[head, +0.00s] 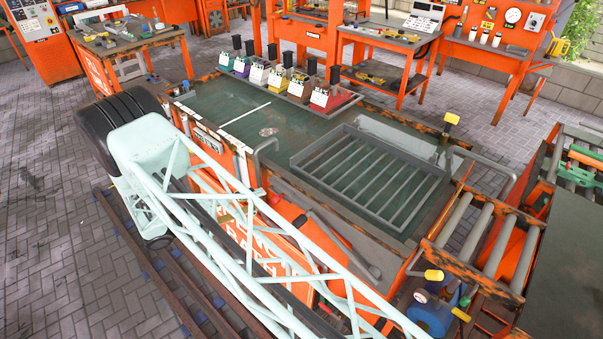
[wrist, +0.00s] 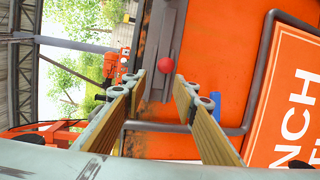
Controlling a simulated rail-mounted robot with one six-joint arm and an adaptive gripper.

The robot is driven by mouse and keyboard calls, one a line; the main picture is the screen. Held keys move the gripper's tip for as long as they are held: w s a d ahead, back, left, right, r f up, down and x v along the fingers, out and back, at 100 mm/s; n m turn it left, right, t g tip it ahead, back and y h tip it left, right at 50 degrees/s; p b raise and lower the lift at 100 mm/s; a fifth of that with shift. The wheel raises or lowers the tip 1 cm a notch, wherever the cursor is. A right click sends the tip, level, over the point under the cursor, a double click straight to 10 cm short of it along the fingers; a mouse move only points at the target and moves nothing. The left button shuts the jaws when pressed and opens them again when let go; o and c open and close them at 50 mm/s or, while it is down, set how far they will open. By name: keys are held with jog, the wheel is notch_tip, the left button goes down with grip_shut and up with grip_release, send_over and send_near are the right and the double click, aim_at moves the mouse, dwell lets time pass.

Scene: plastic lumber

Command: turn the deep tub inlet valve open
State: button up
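My gripper (wrist: 160,82) shows in the wrist view with its two yellow-sided fingers spread apart and nothing between them. A red ball knob (wrist: 166,65) shows beyond the fingertips, beside a grey bar, in front of an orange panel. I cannot tell whether it belongs to the inlet valve. In the head view a yellow-topped fitting (head: 451,118) stands at the right rim of the green tub (head: 230,110). Yellow handles (head: 434,276) sit on a blue fitting (head: 430,312) at lower right. Which one is the deep tub inlet valve is unclear. My gripper is not visible in the head view.
A grey grate (head: 370,175) lies over the tub's right part. A roller conveyor (head: 490,240) adjoins it on the right. A dark pipe (wrist: 250,90) bends across the orange panel near my gripper's right finger. Orange benches (head: 385,50) stand behind.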

jog(key=shift+d+r+m+g, duration=0.35)
jog(key=shift+d+r+g, duration=0.1)
jog(key=shift+d+r, duration=0.8)
jog(key=shift+d+r+m+g, duration=0.3)
jog(key=shift+d+r+g, duration=0.2)
jog(key=shift+d+r, duration=0.75)
jog(key=shift+d+r+m+g, duration=0.4)
jog(key=shift+d+r, duration=0.4)
jog(key=shift+r, duration=0.9)
jog(key=s+d+r+m+g+y+b, duration=0.1)
jog(key=s+d+r+g+b, duration=0.1)
jog(key=d+r, duration=0.4)
jog(key=shift+s+d+g+y, duration=0.3)
jog(key=shift+s+d+g, duration=0.3)
jog(key=shift+d, duration=0.95)
